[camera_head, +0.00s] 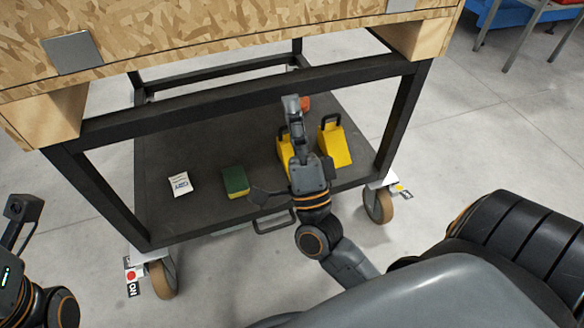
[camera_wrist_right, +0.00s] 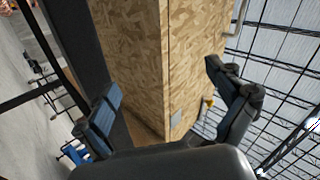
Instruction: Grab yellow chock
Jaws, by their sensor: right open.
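Two yellow chocks with black handles stand on the cart's dark lower shelf in the head view. The right chock (camera_head: 335,147) shows almost fully. The left chock (camera_head: 283,150) is partly hidden behind my right gripper (camera_head: 293,108). This gripper reaches over the shelf beside the right chock; whether it touches the left one, I cannot tell. In the right wrist view its fingers (camera_wrist_right: 167,85) are spread apart with nothing between them, and neither chock shows clearly. Part of my left arm shows at the lower left of the head view, but its fingers do not.
A green and yellow sponge (camera_head: 236,182) and a white packet (camera_head: 181,184) lie on the shelf (camera_head: 205,145). A wooden crate (camera_head: 200,30) sits above on the black frame (camera_head: 245,97). A frame post (camera_head: 402,120) stands right of the chocks.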

